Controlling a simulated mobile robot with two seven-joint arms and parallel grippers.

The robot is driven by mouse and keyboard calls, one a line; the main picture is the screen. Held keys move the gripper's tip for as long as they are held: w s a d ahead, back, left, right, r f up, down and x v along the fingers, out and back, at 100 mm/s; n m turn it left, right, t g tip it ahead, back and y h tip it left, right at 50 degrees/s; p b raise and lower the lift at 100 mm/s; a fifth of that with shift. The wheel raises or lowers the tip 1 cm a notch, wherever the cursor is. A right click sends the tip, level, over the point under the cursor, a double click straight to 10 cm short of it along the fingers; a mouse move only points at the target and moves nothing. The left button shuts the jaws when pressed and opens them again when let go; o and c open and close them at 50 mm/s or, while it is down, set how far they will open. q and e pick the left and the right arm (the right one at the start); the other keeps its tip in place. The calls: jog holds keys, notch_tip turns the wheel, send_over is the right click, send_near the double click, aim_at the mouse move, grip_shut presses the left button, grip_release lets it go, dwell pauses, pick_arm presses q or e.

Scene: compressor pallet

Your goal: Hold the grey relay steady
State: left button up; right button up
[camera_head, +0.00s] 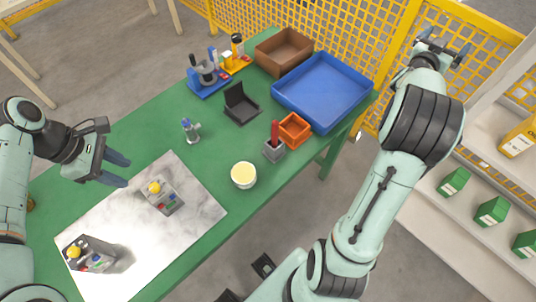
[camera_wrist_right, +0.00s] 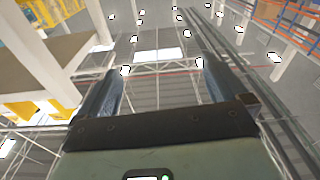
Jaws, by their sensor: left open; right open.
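Two grey units with yellow knobs and small coloured parts sit on a pale, shiny plate (camera_head: 185,230) on the green table: one grey unit (camera_head: 165,203) near the plate's middle, another grey unit (camera_head: 103,248) at its near left. I cannot tell which, if either, is the grey relay. My left gripper (camera_head: 116,169) is open and empty, above and to the left of the middle unit, touching neither. My right gripper (camera_head: 446,42) is open and raised far off at the right, away from the table. In the right wrist view its fingers (camera_wrist_right: 160,90) are apart with nothing between them.
The green table (camera_head: 135,135) also bears a blue tray (camera_head: 322,88), a brown bin (camera_head: 284,50), an orange bin (camera_head: 294,128), a white cup (camera_head: 243,175), a black holder (camera_head: 241,107) and a red-handled tool (camera_head: 274,135). A yellow mesh fence (camera_head: 365,30) stands behind; shelves are at right.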

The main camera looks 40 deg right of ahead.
jog(key=s+a+r+n+t+h, duration=0.15)
jog(key=a+r+n, duration=0.3)
jog(key=r, duration=0.75)
jog(key=s+a+r+n+t+h, duration=0.1)
jog(key=s+a+r+n+h, duration=0.25)
jog(key=r, duration=0.75)
jog(key=s+a+r+n+t+h, duration=0.15)
jog(key=a+r+n, duration=0.35)
jog(key=r, duration=0.7)
jog(key=w+a+f+n+t+y, duration=0.2)
jog(key=w+f+n+t+y, duration=0.4)
jog(key=w, duration=0.6)
jog(key=w+a+f+n+t+y, duration=0.1)
jog(key=w+f+n+t+y, duration=0.3)
jog(key=w+f, duration=0.55)
jog(key=w+a+f+n+y, duration=0.5)
jog(key=w+a+f+y, duration=0.15)
jog(key=w+a, duration=0.35)
jog(key=w+a+f+n+y, duration=0.5)
jog(key=w+a+f, duration=0.2)
jog(key=w+a, duration=0.2)
jog(key=n+g+y, duration=0.4)
jog(key=n+g, duration=0.6)
jog(key=n, duration=1)
send_over(167, 201)
jog(key=s, duration=0.5)
notch_tip(167, 201, down, 17)
jog(key=x, duration=1.3)
jog(key=shift+s+f, duration=0.1)
